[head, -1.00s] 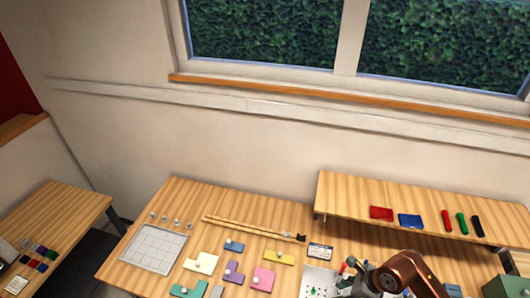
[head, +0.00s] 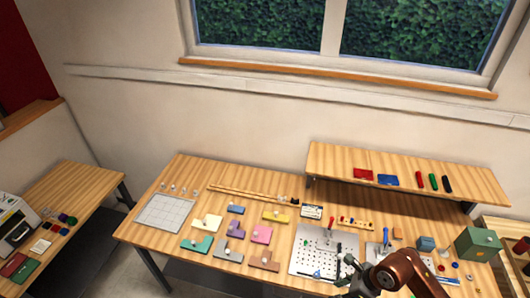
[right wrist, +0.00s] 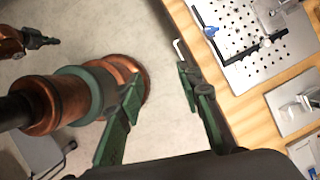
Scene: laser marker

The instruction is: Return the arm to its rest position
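My right arm's copper link shows at the bottom right in the head view, and the dark right gripper (head: 350,277) is over the table's front edge by the perforated plate (head: 308,257). In the right wrist view, the green fingers of the right gripper (right wrist: 160,88) are spread with bare floor between them and nothing held. A copper arm end with a small dark gripper (right wrist: 40,41), likely my left one, shows at the upper left there. Its fingers are too small to read. The left arm is outside the head view.
The wooden table (head: 160,240) holds a white grid (head: 165,213), coloured blocks and the plate with a red-handled clamp (head: 329,232). A raised shelf (head: 330,160) stands behind. A green box (head: 478,244) is at the right. In the wrist view, the table edge lies right of the gripper.

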